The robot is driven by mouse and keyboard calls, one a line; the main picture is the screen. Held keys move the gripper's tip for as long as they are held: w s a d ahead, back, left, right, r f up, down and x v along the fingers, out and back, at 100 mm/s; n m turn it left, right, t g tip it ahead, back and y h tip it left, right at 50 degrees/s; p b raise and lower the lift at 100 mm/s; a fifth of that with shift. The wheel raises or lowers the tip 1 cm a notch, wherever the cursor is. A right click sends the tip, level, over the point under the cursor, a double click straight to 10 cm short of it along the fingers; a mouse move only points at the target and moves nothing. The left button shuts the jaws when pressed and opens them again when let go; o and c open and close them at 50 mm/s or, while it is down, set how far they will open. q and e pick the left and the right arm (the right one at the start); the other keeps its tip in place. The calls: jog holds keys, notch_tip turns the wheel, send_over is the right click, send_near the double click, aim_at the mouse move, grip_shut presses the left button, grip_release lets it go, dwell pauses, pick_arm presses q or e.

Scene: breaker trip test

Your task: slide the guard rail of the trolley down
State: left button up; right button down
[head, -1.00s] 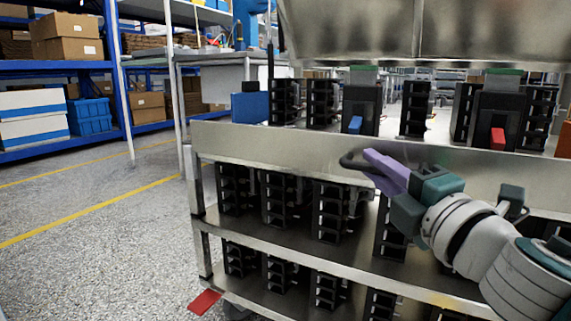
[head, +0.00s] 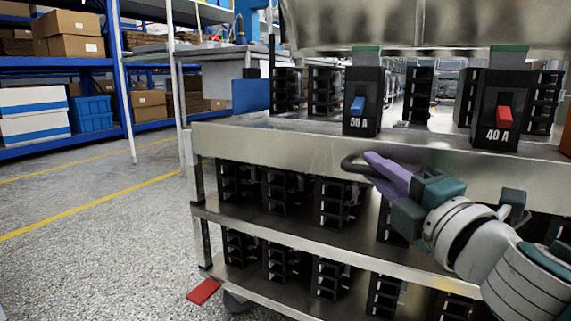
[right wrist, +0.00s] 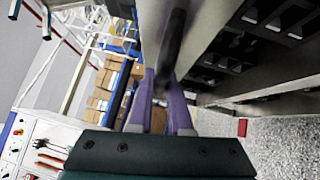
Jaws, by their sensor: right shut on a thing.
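The trolley's guard rail (head: 270,148) is a long bare metal panel across the front of the top deck. A dark loop handle (head: 348,164) stands out from its face. My right gripper (head: 378,170), with purple fingers, is shut on this handle; the right wrist view also shows the dark handle (right wrist: 173,45) between the fingers. The rail's top edge sits low, and the deck surface shows behind it. Two breakers stand on the deck in full view: 50 A with a blue lever (head: 361,112) and 40 A with a red lever (head: 501,120). My left gripper is not in view.
The trolley's lower shelves (head: 250,230) hold several black breaker units. A red pedal (head: 203,291) sits low at the trolley's left corner. A blue rack (head: 60,68) with boxes stands at the far left. The grey floor (head: 90,255) left of the trolley is clear.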

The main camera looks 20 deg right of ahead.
pick_arm(q)
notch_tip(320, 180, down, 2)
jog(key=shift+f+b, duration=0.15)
jog(key=shift+b, duration=0.3)
pick_arm(e)
notch_tip(320, 180, down, 3)
jog(key=shift+r, duration=0.15)
jog(key=c, duration=0.8)
grip_release()
jog(key=shift+c, duration=0.2)
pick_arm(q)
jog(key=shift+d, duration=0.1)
pick_arm(e)
jog(key=shift+r, duration=0.1)
jog(key=shift+s, duration=0.1)
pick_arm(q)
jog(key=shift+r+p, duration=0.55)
pick_arm(e)
jog(key=s+f, duration=0.1)
jog(key=s, duration=0.8)
jog(key=shift+s+a+f, duration=0.15)
jog(key=shift+s+a, duration=0.2)
